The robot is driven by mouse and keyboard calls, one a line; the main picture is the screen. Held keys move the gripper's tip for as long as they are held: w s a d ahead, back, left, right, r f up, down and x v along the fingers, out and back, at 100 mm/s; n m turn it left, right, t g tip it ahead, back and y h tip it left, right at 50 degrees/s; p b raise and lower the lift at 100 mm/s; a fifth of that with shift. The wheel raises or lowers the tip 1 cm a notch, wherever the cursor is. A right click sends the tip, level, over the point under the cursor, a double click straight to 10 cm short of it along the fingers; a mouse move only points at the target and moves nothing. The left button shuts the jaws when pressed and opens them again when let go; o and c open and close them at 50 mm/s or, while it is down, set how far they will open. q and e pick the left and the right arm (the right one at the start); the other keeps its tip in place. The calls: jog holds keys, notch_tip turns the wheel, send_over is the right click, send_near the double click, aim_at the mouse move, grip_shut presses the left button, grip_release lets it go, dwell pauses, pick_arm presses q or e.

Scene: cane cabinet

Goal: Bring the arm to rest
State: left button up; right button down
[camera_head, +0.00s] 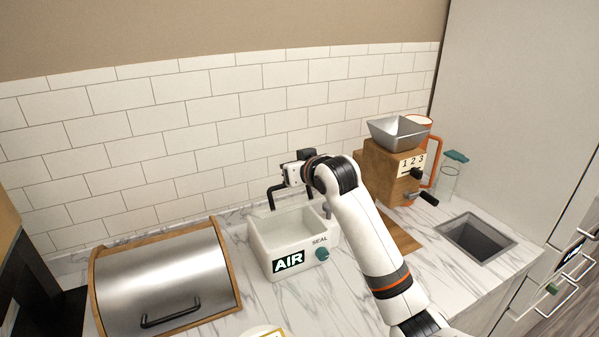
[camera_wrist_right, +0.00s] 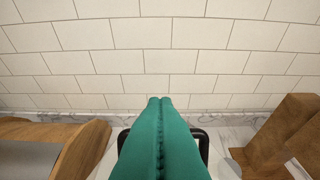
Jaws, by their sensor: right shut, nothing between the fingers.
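My right arm reaches up from the lower right in the head view, with its white and black wrist (camera_head: 300,172) above the white box marked AIR and SEAL (camera_head: 262,240). In the right wrist view my right gripper (camera_wrist_right: 160,100) has its two green fingers pressed together, with nothing between them. They point at the tiled wall. The box's black handle (camera_wrist_right: 203,143) shows on both sides of the fingers; I cannot tell whether they touch it. The fingers are hidden in the head view. My left gripper is not in view.
A steel and wood bread bin (camera_head: 165,275) stands left of the box. A wooden grinder (camera_head: 390,168) with a metal hopper (camera_head: 398,132) stands to the right, by an orange-handled jug (camera_head: 437,150) and a glass (camera_head: 449,183). A sunken bin (camera_head: 474,238) is at the right.

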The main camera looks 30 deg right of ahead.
jog(key=v, duration=0.2)
jog(key=shift+s+r, duration=0.15)
jog(key=shift+s, duration=0.2)
